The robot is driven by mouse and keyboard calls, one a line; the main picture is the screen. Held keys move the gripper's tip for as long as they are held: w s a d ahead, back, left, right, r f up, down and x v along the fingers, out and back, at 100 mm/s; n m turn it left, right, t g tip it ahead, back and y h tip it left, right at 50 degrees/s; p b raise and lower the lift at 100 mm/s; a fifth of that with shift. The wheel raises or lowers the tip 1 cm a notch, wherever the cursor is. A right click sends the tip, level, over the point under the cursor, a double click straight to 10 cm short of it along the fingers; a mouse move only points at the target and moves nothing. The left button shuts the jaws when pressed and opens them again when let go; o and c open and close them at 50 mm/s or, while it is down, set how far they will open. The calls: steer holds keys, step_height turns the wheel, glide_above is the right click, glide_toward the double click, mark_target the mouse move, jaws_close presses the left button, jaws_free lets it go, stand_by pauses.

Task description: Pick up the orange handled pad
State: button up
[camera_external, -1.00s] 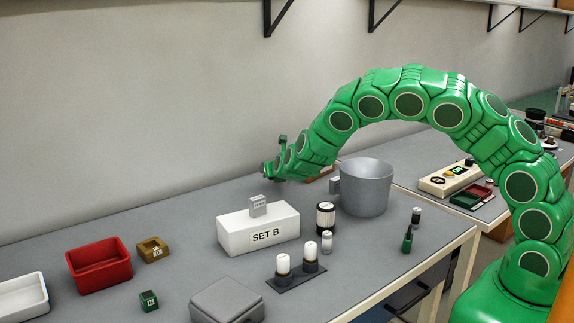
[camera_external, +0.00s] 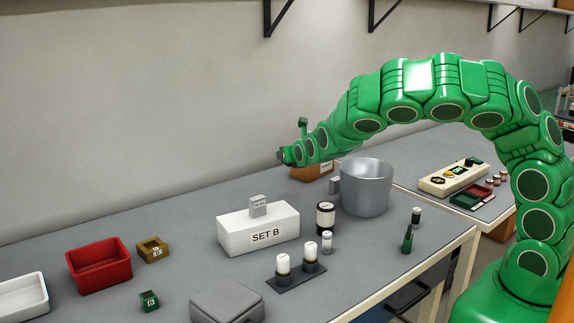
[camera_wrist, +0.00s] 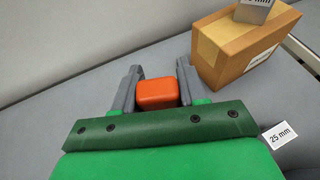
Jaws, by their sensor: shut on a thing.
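The orange pad (camera_wrist: 157,94) shows in the wrist view as a rounded orange block between the two grey fingers of my gripper (camera_wrist: 155,85). The fingers are shut on it. Its handle cannot be made out. In the external view, my gripper (camera_external: 282,156) is at the end of the green arm, above the back of the grey bench, left of the cardboard box. The pad cannot be made out in that view.
A cardboard box (camera_wrist: 238,48) with a grey labelled block on top stands right of my gripper; it also shows in the external view (camera_external: 311,172). A grey bucket (camera_external: 366,190), a white SET B block (camera_external: 258,228) and a red bin (camera_external: 98,266) stand on the bench.

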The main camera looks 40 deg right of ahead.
steer(key=shift+s+d+r, duration=0.15)
steer(key=shift+s+r, duration=0.25)
steer(key=shift+s, duration=0.5)
steer(key=shift+s+d+r, duration=0.1)
steer(key=shift+s+r, duration=0.3)
steer(key=shift+s, duration=0.5)
steer(key=shift+s+d+r, duration=0.15)
steer(key=shift+s+r, duration=0.25)
steer(key=shift+s, duration=0.5)
